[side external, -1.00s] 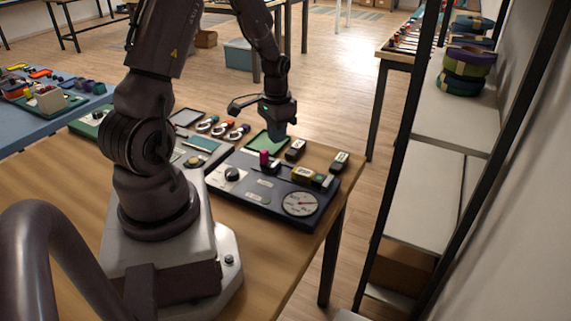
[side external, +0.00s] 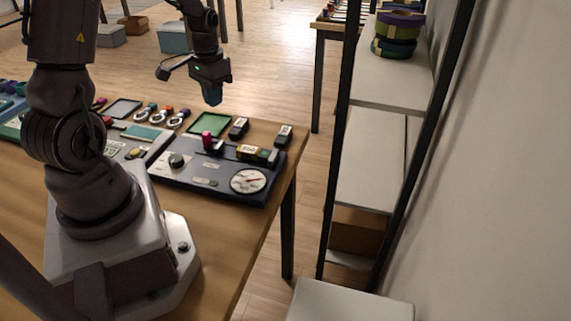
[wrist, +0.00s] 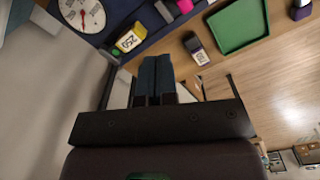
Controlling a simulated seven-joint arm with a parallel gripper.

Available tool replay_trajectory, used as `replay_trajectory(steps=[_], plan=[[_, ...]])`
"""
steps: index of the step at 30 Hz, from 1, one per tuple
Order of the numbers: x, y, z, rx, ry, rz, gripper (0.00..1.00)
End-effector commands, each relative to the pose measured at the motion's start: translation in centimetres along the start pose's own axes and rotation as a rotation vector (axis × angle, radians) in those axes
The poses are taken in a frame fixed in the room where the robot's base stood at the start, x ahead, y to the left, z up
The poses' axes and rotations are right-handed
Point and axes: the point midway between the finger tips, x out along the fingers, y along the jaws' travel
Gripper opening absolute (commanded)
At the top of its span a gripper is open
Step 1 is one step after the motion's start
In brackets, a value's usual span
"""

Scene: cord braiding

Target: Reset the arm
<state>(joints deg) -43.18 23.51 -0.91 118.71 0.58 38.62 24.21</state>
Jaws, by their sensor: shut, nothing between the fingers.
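My gripper (side external: 212,98) hangs above the far edge of the wooden table, over the green tray (side external: 208,124), with clear air under its fingertips. In the wrist view its two dark blue fingers (wrist: 154,75) lie together with nothing between them. The green tray also shows in the wrist view (wrist: 238,27) and is empty. The dark panel with a dial (side external: 249,181) sits on the table nearer the camera than my gripper. In the wrist view its dial (wrist: 82,14) is at upper left.
A yellow labelled block (side external: 251,152) and a magenta peg (side external: 207,138) are on the panel. Two small dark blocks (side external: 238,128) (side external: 284,134) stand near the table's far right. Several ring-like items (side external: 165,117) lie left of the tray. A shelf rack (side external: 370,165) stands to the right.

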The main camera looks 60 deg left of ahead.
Motion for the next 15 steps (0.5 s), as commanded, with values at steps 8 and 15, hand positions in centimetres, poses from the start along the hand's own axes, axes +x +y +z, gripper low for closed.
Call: replay_trajectory(steps=[8,15], plan=[[-4.9,5.2,3.2,-0.107,-0.003,-0.003,0.00],[-10.9,11.7,6.2,-0.037,0.134,-0.020,0.00]])
